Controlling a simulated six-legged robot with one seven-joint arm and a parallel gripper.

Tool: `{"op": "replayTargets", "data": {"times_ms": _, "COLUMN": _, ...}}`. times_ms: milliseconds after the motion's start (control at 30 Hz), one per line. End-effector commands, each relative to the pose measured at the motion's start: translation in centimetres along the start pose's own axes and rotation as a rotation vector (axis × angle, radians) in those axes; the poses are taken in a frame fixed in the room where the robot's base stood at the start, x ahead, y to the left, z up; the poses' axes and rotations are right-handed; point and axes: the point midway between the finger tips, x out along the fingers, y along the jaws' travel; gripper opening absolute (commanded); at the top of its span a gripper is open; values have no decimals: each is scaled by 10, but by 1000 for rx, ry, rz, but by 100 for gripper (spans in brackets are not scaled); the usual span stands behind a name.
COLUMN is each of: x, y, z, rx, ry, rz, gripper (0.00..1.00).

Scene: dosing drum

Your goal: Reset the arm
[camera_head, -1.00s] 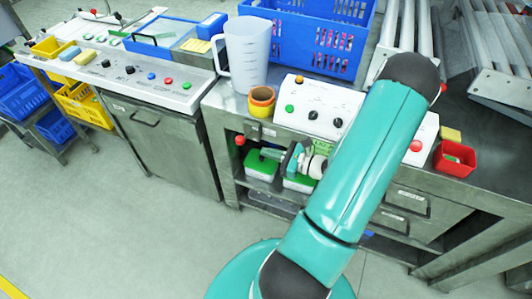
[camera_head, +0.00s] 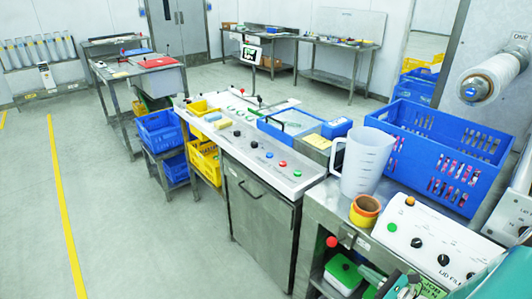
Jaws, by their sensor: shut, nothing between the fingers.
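My gripper (camera_head: 372,274) shows only in part at the bottom edge, right of centre, in front of the worktop. Its teal and dark parts are small here, and its fingers look shut with nothing seen between them. Most of the rest of my arm is out of the frame; a teal piece of it (camera_head: 512,278) shows in the bottom right corner. The gripper is close to a green-lidded white tub (camera_head: 343,272) on the shelf below the worktop, and I cannot tell whether they touch.
A white control box (camera_head: 440,240), a yellow-orange roll (camera_head: 364,210), a clear jug (camera_head: 364,160) and a large blue crate (camera_head: 440,150) stand on the right worktop. A panel with buttons (camera_head: 265,160) tops a steel cabinet. Blue bins (camera_head: 160,130) stand left. The floor at left is free.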

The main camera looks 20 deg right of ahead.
Motion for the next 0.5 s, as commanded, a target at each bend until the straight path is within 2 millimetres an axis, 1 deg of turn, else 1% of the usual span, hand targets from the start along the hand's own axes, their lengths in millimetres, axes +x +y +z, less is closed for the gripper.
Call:
{"op": "replayTargets", "data": {"times_ms": 133, "x": 6, "y": 4, "z": 6, "rx": -22, "ry": 10, "rz": 34, "gripper": 0}}
{"op": "replayTargets", "data": {"times_ms": 267, "x": 24, "y": 22, "z": 26, "rx": -114, "ry": 56, "rz": 171, "gripper": 0}}
{"op": "replayTargets", "data": {"times_ms": 400, "x": 48, "y": 57, "z": 58, "rx": -280, "ry": 131, "rz": 398, "gripper": 0}}
{"op": "replayTargets", "data": {"times_ms": 500, "x": 60, "y": 84, "z": 78, "rx": -411, "ry": 182, "rz": 559, "gripper": 0}}
